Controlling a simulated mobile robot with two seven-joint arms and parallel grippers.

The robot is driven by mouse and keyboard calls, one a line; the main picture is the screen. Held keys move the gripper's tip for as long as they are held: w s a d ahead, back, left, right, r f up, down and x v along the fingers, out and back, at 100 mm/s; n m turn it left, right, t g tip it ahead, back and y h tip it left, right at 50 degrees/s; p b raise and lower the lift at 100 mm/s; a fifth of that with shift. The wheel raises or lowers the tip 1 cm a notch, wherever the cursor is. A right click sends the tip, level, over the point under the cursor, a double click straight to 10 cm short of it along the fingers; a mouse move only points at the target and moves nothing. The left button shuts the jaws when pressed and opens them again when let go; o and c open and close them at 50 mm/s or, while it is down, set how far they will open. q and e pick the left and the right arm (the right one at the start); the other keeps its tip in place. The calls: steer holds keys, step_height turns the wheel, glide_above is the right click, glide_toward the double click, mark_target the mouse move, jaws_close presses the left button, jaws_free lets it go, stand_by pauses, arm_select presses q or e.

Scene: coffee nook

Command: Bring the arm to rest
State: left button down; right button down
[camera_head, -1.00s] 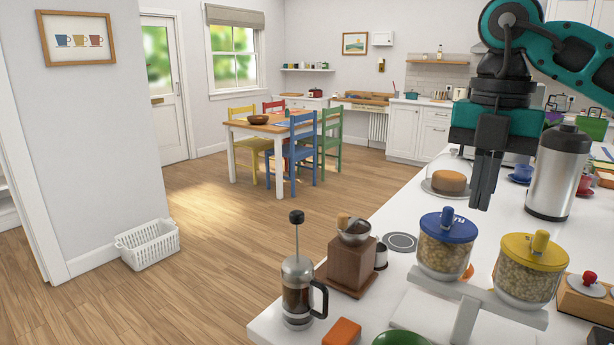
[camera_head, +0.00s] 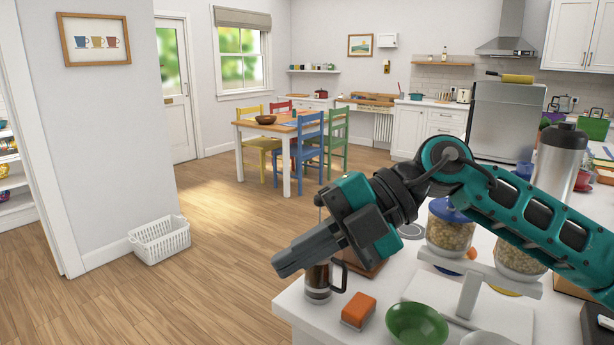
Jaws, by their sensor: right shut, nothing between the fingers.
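My right gripper (camera_head: 290,262) is at the end of the teal and black arm that comes in from the right. Its fingers are shut with nothing between them. They point to the lower left, above the floor just beyond the left edge of the white counter (camera_head: 385,300). The gripper's body hides most of the French press (camera_head: 318,283) and the coffee grinder (camera_head: 368,268) behind it. My left gripper does not show.
An orange block (camera_head: 358,311) and a green bowl (camera_head: 417,324) stand at the counter's front. Bean jars (camera_head: 447,236) stand under my forearm, and a steel flask (camera_head: 556,160) stands behind it. A white basket (camera_head: 160,241) is on the floor; the floor left of the counter is clear.

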steer(key=s+a+r+m+y, duration=0.1)
steer(key=s+a+r+y, duration=0.1)
steer(key=a+r+y, duration=0.3)
steer(key=w+d+r+m+t+y, duration=0.1)
steer(key=w+d+m+t+y, duration=0.4)
steer(key=m+t, duration=0.55)
steer(key=w+d+f+m+t+h, duration=0.4)
steer(key=d+f+m+t+h, duration=0.8)
steer(key=m+h, duration=0.5)
steer(key=s+d+f+m+g+h, duration=0.2)
steer(key=s+d+f+g, duration=0.15)
steer(key=f, duration=0.45)
steer(key=s+d+f+m+g+h, duration=0.2)
steer(key=s+d+f+g, duration=0.15)
steer(key=f, duration=0.35)
steer(key=s+d+f+g, duration=0.1)
steer(key=s+f+g, duration=0.45)
steer(key=s, duration=0.35)
steer(key=s+d+f+g, duration=0.2)
steer(key=s+f+g, duration=0.3)
steer(key=s, duration=0.4)
steer(key=w+a+f+t+y, duration=0.1)
steer(key=w+a+f+t, duration=0.2)
steer(key=w+f+t, duration=0.5)
steer(key=shift+f+t, duration=0.4)
steer(key=shift+f, duration=0.3)
steer(key=shift+w+a, duration=0.1)
